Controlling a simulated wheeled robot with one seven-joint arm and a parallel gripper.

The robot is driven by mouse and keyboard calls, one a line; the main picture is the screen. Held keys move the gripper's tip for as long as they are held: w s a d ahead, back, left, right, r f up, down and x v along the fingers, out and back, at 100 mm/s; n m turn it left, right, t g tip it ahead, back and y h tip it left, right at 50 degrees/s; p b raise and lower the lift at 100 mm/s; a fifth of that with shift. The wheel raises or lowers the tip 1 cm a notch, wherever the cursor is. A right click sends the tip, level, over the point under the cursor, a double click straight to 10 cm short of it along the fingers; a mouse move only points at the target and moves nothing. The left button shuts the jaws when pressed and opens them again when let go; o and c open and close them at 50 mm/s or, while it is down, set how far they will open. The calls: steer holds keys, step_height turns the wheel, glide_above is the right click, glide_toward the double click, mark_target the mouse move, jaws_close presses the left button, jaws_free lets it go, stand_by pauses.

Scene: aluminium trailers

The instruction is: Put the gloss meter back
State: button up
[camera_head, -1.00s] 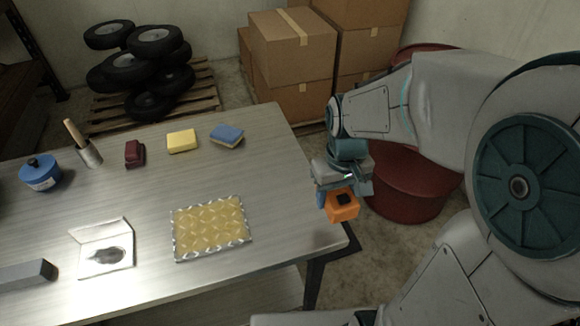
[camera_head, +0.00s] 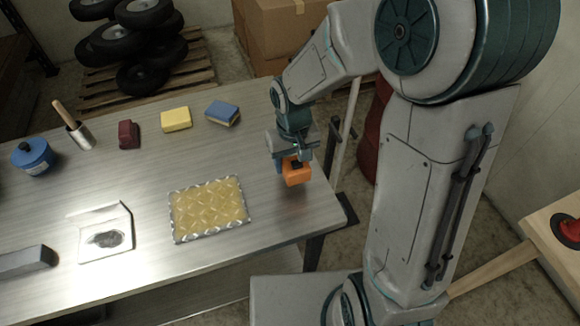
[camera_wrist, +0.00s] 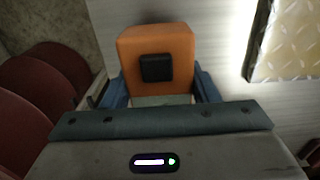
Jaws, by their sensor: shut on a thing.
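An orange block-shaped device with a black square on its face, which I take to be the gloss meter (camera_head: 296,174), is held in my gripper (camera_head: 290,165). In the wrist view the gloss meter (camera_wrist: 158,52) sits between the two blue fingers, and my gripper (camera_wrist: 160,92) is shut on it. In the head view it is over the right end of the metal table (camera_head: 262,215), right of the patterned plate (camera_head: 208,208). I cannot tell whether its underside touches the tabletop.
Bare tabletop surrounds the plate.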

steer(key=shift+w+a+f, duration=0.25)
steer(key=shift+a+f, duration=0.05)
steer(key=shift+f, duration=1.95)
steer(key=shift+f, duration=0.1)
steer(key=shift+f, duration=0.15)
steer(key=o, duration=1.2)
steer(key=shift+r, duration=0.2)
